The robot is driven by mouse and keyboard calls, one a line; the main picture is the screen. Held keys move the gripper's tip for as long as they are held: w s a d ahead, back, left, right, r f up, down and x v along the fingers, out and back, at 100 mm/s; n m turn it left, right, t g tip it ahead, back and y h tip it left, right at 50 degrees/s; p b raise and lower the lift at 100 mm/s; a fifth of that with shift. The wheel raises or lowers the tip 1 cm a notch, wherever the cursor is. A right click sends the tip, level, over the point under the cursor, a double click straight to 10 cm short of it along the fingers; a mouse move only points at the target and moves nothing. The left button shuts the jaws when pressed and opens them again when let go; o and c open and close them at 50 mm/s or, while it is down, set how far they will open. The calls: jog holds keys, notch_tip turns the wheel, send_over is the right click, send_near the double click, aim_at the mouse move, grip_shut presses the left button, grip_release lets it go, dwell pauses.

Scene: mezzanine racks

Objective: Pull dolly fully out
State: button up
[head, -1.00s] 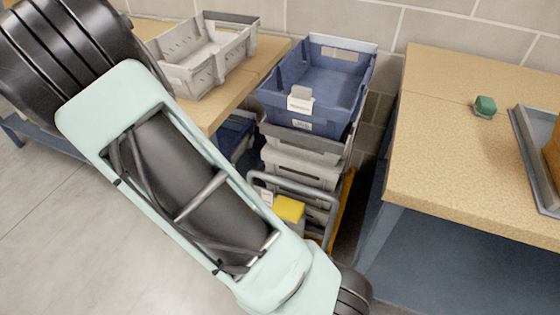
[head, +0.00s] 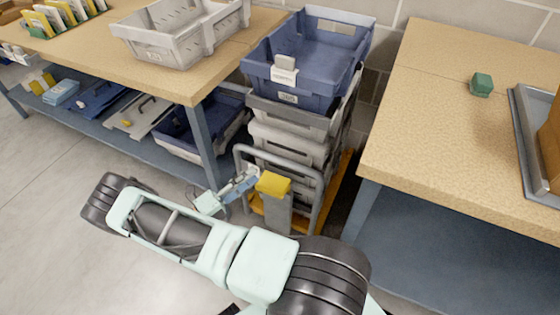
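The dolly has an orange-yellow base (head: 345,163) and a grey tubular handle (head: 290,167). It stands in the gap between two benches. A stack of grey crates (head: 290,138) sits on it, topped by a blue crate (head: 305,75) with a label. A yellow block (head: 272,184) on a grey upright stands at the handle. My gripper (head: 250,180) is at the left side of the handle, close to the yellow block. It is small and partly confused with the handle, so I cannot tell if it touches or grips it. The dolly's wheels are hidden.
The left bench (head: 170,85) holds a grey crate (head: 185,30), with bins on its lower shelf. The right bench (head: 425,120) bears a green block (head: 481,85) and a grey tray (head: 527,150). Bench legs flank the dolly closely. Open floor (head: 50,240) lies at the front left.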

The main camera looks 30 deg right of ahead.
aim_at(277, 160)
jog(key=shift+n+t, duration=0.4)
jog(key=shift+n, duration=0.3)
jog(key=x, duration=1.1)
jog(key=shift+s+d+f, duration=0.1)
jog(key=shift+s+f, duration=0.2)
jog(key=shift+c, duration=0.4)
grip_shut()
